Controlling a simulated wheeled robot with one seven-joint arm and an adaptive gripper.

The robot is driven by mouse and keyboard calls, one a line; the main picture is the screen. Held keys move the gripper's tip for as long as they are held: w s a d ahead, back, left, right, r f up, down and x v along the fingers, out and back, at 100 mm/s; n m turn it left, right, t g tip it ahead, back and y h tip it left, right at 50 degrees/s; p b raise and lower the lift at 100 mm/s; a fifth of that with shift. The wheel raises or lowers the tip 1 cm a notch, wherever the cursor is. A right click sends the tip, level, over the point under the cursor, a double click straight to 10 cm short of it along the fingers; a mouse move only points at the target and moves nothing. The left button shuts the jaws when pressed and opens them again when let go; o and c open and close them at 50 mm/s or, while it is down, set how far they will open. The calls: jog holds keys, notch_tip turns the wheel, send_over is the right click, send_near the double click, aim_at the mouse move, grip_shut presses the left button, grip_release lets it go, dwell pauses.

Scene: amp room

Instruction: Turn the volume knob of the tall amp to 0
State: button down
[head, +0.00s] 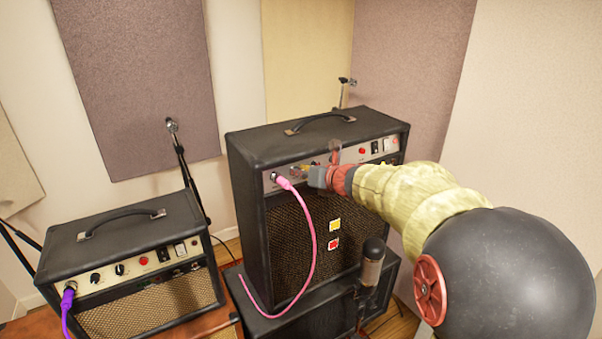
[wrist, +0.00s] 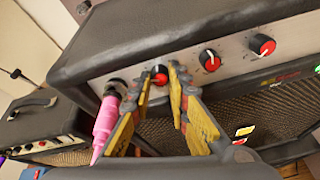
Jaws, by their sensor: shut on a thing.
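The tall amp (head: 243,200) is a black cabinet on the right, with a pale control panel along its upper front. My gripper (head: 314,170) is at the left part of this panel and hides some of it in the head view. In the wrist view my gripper (wrist: 162,73) has its yellow-padded fingers shut on a knob (wrist: 160,74) with a red cap, the one closest to the pink plug (wrist: 107,118). Two more red-capped knobs, a middle one (wrist: 209,60) and a right one (wrist: 262,45), are free. Knob labels are not readable.
A pink cable (head: 312,232) hangs from the tall amp's jack, just left of my gripper. A smaller amp (head: 120,235) stands at the left. A microphone (head: 372,262) stands in front of the tall amp, below my arm.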

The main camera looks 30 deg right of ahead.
jog(key=shift+n+b, duration=0.6)
jog(key=shift+b, duration=0.1)
jog(key=c, duration=1.7)
grip_release()
jog(key=v, duration=1.2)
jog(key=shift+a, duration=0.2)
